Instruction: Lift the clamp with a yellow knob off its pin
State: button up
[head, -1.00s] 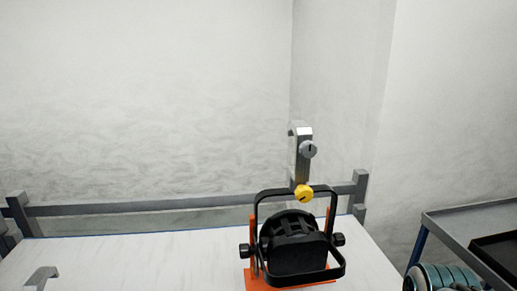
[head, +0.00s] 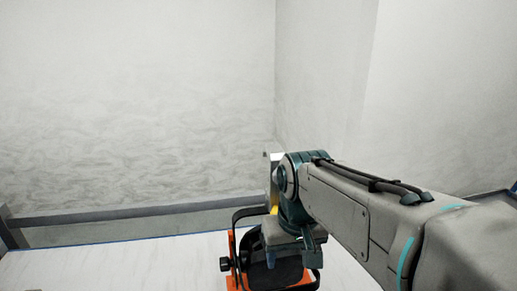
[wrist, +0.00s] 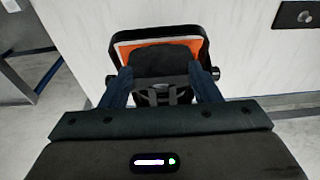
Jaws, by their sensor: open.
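The clamp (head: 268,178) stands upright at the far side of the table in the head view, mostly hidden behind my arm. Only a strip of its silver body and a sliver of its yellow knob (head: 273,210) show. I cannot make out the clamp in the wrist view.
A grey rail (head: 130,215) runs along the back of the white table (head: 110,265), with walls behind. The table left of the par can is clear. A dark plate (wrist: 298,14) with a round silver spot shows at the wrist view's upper right.

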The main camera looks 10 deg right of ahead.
aim_at(276, 163)
jog(key=shift+g, duration=0.5)
jog(key=w+r, duration=0.3)
jog(key=r, duration=0.2)
jog(key=w+r, duration=0.3)
jog(key=r, duration=0.2)
jog(key=w+r, duration=0.3)
jog(key=r, duration=0.2)
jog(key=shift+w, duration=0.1)
jog(key=shift+g, duration=0.4)
jog(key=w+r, duration=0.1)
jog(key=r, duration=0.2)
jog(key=w+r, duration=0.2)
jog(key=r, duration=0.1)
jog(key=w+r, duration=0.1)
jog(key=r, duration=0.3)
jog(key=shift+w+p, duration=0.15)
jog(key=shift+p, duration=0.15)
notch_tip(276, 163, down, 7)
jog(key=shift+r+b, duration=0.1)
jog(key=shift+b, duration=0.85)
jog(key=shift+w+d+f, duration=0.1)
jog(key=shift+f, duration=1.35)
jog(key=shift+w+d+f, duration=0.1)
jog(key=shift+f, duration=1.3)
grip_shut()
